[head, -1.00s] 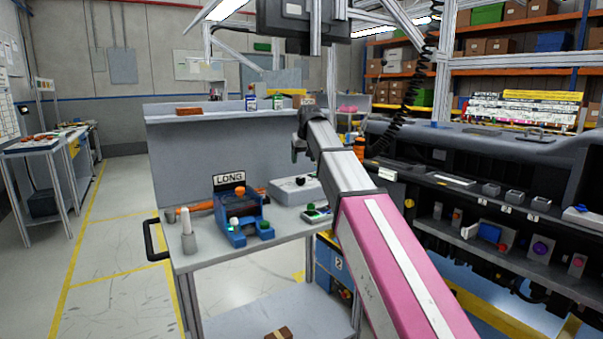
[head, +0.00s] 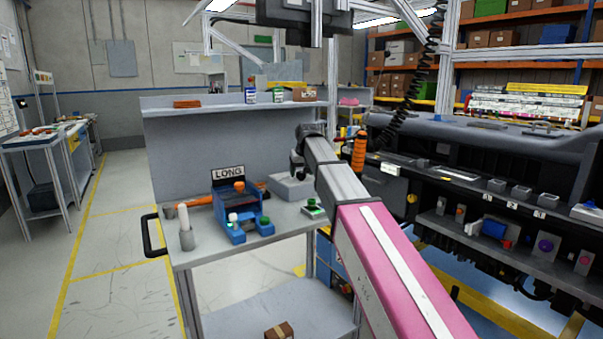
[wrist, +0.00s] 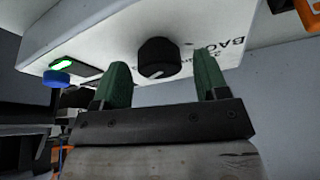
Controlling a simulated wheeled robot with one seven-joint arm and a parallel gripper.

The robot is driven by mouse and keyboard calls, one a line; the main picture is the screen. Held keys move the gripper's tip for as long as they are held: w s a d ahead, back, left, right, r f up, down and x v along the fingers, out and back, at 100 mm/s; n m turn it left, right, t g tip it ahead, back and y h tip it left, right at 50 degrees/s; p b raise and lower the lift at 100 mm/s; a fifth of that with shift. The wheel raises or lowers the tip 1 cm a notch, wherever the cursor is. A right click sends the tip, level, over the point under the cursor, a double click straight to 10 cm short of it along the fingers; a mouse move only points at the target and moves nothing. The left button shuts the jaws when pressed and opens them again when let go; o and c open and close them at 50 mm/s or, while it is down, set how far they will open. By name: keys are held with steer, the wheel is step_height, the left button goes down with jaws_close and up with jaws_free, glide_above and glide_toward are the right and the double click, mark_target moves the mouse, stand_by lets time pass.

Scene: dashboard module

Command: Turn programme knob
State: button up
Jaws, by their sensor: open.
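The programme knob (wrist: 158,58) is a round black knob with a white mark. In the wrist view it sits on the face of a white box (wrist: 90,37) with partly cut-off lettering. My gripper (wrist: 161,66) is open, with one green finger on each side of the knob in the picture. I cannot tell whether the fingertips reach around it, and no contact is clear. In the head view my gripper (head: 297,153) hangs over the grey bench, above the pale box (head: 291,188), which my arm partly covers. The knob cannot be made out there.
A blue fixture (head: 235,212) with a LONG sign and a small green-buttoned box (head: 313,209) stand near on the bench (head: 205,257). An orange-handled tool (head: 359,150) hangs right of my arm. The dashboard module (head: 470,170) is at the right.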

steer(key=shift+f, duration=0.2)
steer(key=c, duration=0.9)
